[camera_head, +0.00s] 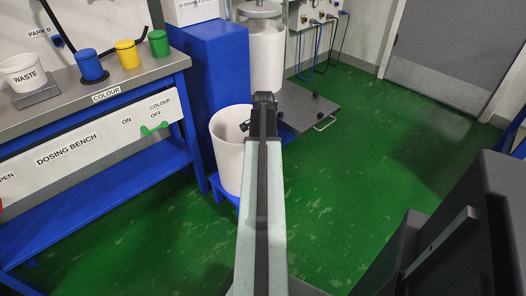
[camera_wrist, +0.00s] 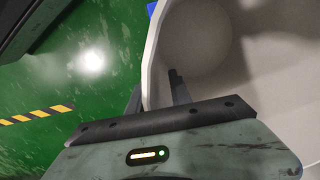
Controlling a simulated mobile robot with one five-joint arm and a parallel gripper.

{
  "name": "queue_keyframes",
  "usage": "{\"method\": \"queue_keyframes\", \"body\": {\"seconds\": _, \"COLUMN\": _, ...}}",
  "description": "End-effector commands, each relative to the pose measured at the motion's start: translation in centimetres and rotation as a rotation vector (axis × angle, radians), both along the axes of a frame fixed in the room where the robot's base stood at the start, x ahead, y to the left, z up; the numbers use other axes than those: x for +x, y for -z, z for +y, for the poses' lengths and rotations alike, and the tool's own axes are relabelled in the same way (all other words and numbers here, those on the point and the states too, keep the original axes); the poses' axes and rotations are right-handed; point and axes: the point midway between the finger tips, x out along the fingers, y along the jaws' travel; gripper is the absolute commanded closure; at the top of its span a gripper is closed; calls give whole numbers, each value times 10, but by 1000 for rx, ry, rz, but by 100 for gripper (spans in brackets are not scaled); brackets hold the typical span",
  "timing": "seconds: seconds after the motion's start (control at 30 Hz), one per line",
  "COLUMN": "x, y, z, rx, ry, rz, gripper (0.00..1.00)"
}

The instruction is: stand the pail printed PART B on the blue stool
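A white pail (camera_head: 228,158) stands upright on the blue stool (camera_head: 222,191), just right of the blue bench. No print shows on the side I see, so I cannot read PART B. My gripper (camera_head: 247,127) is at the pail's right rim. In the wrist view the pail (camera_wrist: 225,85) fills the right side, and its wall passes between the two fingers of my gripper (camera_wrist: 157,88). One finger is outside and one inside, with a gap between them. A small blue patch of the stool (camera_wrist: 152,8) shows past the wall. My arm hides part of the pail's right side.
The dosing bench (camera_head: 95,100) at left holds a WASTE pail (camera_head: 24,72) and blue, yellow and green cups (camera_head: 158,43). A blue cabinet (camera_head: 212,65) and a white drum (camera_head: 267,60) stand behind. A grey platform (camera_head: 308,108) lies beyond my gripper.

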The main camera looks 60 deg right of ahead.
Motion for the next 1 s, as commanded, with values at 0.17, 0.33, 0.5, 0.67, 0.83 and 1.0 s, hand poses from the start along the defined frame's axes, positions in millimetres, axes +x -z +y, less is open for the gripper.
{"method": "queue_keyframes", "body": {"seconds": 0.17, "x": 0, "y": -19, "z": 0, "rx": 0, "ry": 0, "rz": 0, "gripper": 75}}
{"method": "queue_keyframes", "body": {"seconds": 0.33, "x": -1, "y": -52, "z": 0, "rx": 0, "ry": 0, "rz": 0, "gripper": 75}}
{"method": "queue_keyframes", "body": {"seconds": 0.5, "x": -2, "y": -90, "z": 1, "rx": 0, "ry": 0, "rz": 0, "gripper": 75}}
{"method": "queue_keyframes", "body": {"seconds": 0.67, "x": -3, "y": -118, "z": 1, "rx": 0, "ry": 0, "rz": 0, "gripper": 75}}
{"method": "queue_keyframes", "body": {"seconds": 0.83, "x": -3, "y": -123, "z": 1, "rx": 0, "ry": 0, "rz": 0, "gripper": 75}}
{"method": "queue_keyframes", "body": {"seconds": 1.0, "x": -3, "y": -121, "z": 1, "rx": 0, "ry": 1, "rz": 0, "gripper": 75}}
